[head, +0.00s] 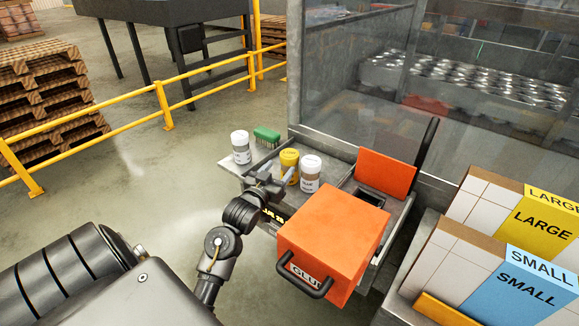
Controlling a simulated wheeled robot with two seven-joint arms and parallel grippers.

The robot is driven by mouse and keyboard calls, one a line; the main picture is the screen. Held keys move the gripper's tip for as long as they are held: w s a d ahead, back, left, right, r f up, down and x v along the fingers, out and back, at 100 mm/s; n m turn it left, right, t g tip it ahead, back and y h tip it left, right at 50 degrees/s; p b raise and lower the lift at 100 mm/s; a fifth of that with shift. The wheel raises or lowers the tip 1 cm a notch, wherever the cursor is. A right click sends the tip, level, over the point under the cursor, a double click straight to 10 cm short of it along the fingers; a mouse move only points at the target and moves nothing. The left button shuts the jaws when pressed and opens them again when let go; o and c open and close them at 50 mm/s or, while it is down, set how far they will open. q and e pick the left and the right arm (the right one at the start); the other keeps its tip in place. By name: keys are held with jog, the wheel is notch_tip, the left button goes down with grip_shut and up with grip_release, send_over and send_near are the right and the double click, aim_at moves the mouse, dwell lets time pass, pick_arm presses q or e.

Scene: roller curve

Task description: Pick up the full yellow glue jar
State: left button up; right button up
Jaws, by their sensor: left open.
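I cannot tell whether a finger touches the jar. My right gripper is not in view.
An orange glue box (333,240) is close at right. A glass enclosure (345,65) rises behind. Yellow rails (165,105) cross the left.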

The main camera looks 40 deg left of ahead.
aim_at(285, 162)
pick_arm(q)
jog(key=shift+w+a+r, duration=0.1)
jog(key=shift+w, duration=0.15)
jog(key=x, duration=0.1)
jog(key=p+x, duration=0.1)
jog(key=x, duration=0.2)
jog(key=shift+w+f+p, duration=0.25)
jog(key=shift+w+p, duration=0.1)
jog(key=shift+p, duration=0.05)
jog(key=c, duration=0.7)
jog(key=shift+c, duration=0.2)
